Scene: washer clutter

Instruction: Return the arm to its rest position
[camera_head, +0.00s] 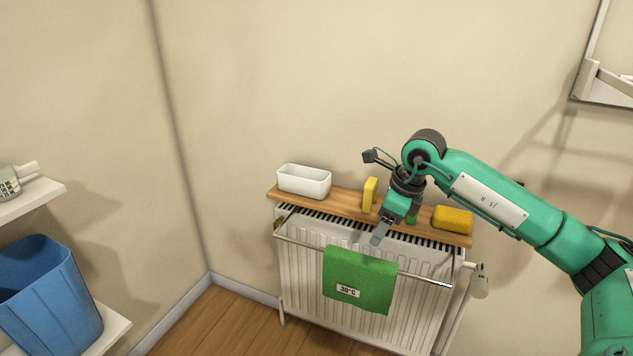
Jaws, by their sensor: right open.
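My right arm (500,200) is green and comes in from the right edge, reaching over a white radiator. My right gripper (381,234) points down just above the front of the radiator top, above the hanging green cloth. It is open and I see nothing held in it. The wrist hides part of the wooden shelf behind it. My left gripper is not in view.
The radiator (300,262) carries a wooden shelf (340,201) with a white tub (304,181), an upright yellow sponge (370,195) and a lying yellow sponge (453,218). A green cloth (360,278) hangs on its front rail. A blue bin (50,300) stands left.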

